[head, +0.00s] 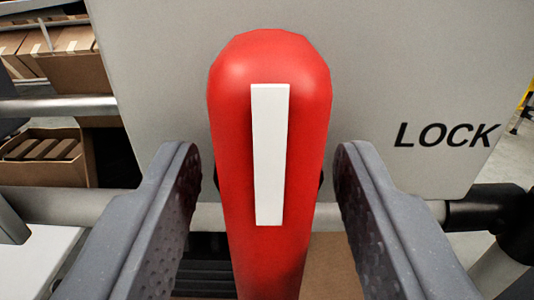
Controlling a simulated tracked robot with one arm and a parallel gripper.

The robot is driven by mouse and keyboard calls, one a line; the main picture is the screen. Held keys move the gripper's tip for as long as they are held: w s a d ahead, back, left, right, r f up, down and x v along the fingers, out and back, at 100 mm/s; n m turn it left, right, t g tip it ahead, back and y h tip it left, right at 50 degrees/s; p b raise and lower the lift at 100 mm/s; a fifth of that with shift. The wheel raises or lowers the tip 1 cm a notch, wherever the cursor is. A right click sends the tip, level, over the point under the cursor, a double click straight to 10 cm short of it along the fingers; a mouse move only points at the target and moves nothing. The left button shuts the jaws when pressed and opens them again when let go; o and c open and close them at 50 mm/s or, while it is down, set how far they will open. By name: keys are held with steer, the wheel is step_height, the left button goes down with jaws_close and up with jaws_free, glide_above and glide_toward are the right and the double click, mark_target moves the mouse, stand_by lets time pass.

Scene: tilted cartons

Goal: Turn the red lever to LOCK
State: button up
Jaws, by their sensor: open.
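The red lever (228,130) stands upright in the middle of the view, with a white stripe (270,155) along its face. It is in front of a grey panel (400,70). The word LOCK (446,135) is printed in black on the panel, to the right of the lever. My gripper (268,185) is open, one finger on each side of the lever. A gap shows between the lever and each finger near the tips. The lever's lower end runs out of the bottom of the view.
Cardboard cartons (85,60) sit on a rack at the left, with an open carton (45,160) below. A grey horizontal rail (75,207) runs behind the fingers, below the panel. A dark joint (487,208) is on the rail at the right.

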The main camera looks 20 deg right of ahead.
steer(key=c, duration=0.7)
steer(key=shift+c, duration=0.2)
steer(key=shift+m, duration=1.3)
steer(key=m, duration=0.4)
steer(key=shift+m+b, duration=0.3)
steer(key=m+b, duration=0.3)
steer(key=m, duration=0.2)
steer(key=shift+d+f+m, duration=0.1)
steer(key=shift+m, duration=0.2)
steer(key=m+b, duration=0.4)
steer(key=m, duration=0.1)
steer(key=shift+d+b, duration=0.15)
steer(key=shift+b, duration=0.15)
steer(key=shift+m, duration=0.3)
